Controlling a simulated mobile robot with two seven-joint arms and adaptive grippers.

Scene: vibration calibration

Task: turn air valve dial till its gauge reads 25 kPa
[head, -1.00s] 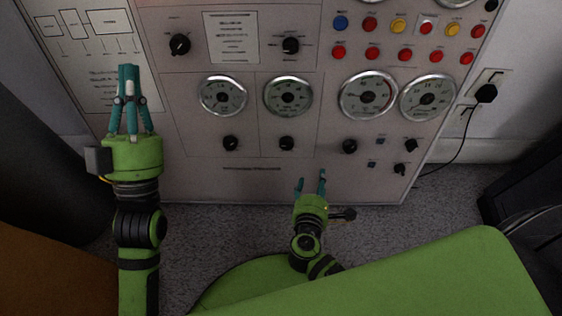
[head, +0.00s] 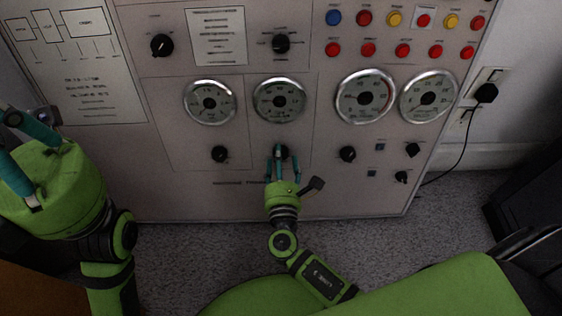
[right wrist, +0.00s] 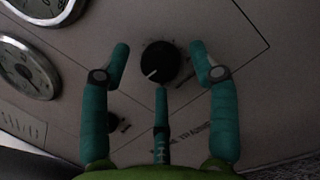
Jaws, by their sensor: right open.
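My right gripper (head: 283,165) is open in front of the lower panel, its fingers around a small black dial (head: 284,152) below the second gauge (head: 279,101) from the left. In the right wrist view the same dial (right wrist: 160,62) sits between the two outer teal fingertips, with a gap on each side; its white pointer mark aims down-left. The middle finger (right wrist: 161,125) lies just below it. The gauge's numbers are too small to read. My left gripper (head: 20,150) is at the left edge, its fingertips cut off. I cannot read which dial is labelled air valve.
Another dial (head: 219,153) is to the left, and one (head: 347,154) to the right. More gauges (head: 209,102) line the panel, with red, yellow and blue buttons (head: 395,20) above. A black plug and cord (head: 486,93) hang at the right wall.

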